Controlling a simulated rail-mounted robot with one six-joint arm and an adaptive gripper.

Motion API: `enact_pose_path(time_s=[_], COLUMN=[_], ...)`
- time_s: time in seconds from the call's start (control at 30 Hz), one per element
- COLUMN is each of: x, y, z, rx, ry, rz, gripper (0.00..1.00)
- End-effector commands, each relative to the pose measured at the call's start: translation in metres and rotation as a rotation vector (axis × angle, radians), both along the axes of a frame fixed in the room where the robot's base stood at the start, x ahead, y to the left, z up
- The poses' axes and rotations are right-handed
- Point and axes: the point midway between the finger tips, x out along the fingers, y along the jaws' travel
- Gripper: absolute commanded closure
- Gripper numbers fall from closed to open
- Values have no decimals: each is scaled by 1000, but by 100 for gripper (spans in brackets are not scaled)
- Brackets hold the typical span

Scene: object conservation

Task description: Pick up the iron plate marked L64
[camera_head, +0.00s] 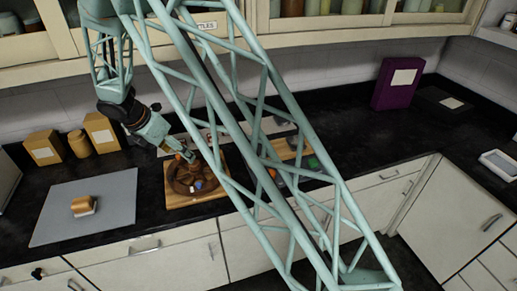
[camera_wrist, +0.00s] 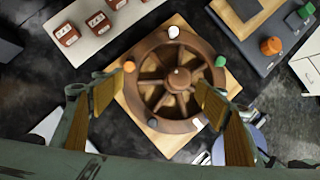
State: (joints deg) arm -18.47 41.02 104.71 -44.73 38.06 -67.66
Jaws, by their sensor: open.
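My gripper (camera_wrist: 164,80) is open, its two wood-coloured fingers on either side of a brown spoked wheel (camera_wrist: 178,78) in the wrist view. Nothing is held between the fingers, and I cannot tell how high they are above the wheel. The wheel has small coloured knobs on its rim and lies on a light wooden board (camera_wrist: 139,104). In the head view my gripper (camera_head: 187,155) is over the back of the wheel (camera_head: 181,186). No marking L64 is readable, and I cannot identify the iron plate in either view.
A grey mat (camera_head: 109,211) with an orange-brown block (camera_head: 83,206) lies at left. Yellow boxes (camera_head: 44,148) stand behind it. A pale tray (camera_wrist: 99,29) holds red-brown items. A dark base (camera_wrist: 249,42) carries orange and green pieces. A purple box (camera_head: 398,84) stands at back right.

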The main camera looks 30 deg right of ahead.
Motion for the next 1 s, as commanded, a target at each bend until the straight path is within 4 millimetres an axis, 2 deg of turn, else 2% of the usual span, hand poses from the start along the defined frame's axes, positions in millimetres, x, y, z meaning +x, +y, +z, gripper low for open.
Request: enact_pose_path(time_s=[0.03,0.3,1.0], x=[0,-2,-16], y=[-15,-77,-222], z=[3,9,32], rx=[11,73,269], ry=[6,40,76], rz=[-32,-175,-530], gripper=[33,33,33])
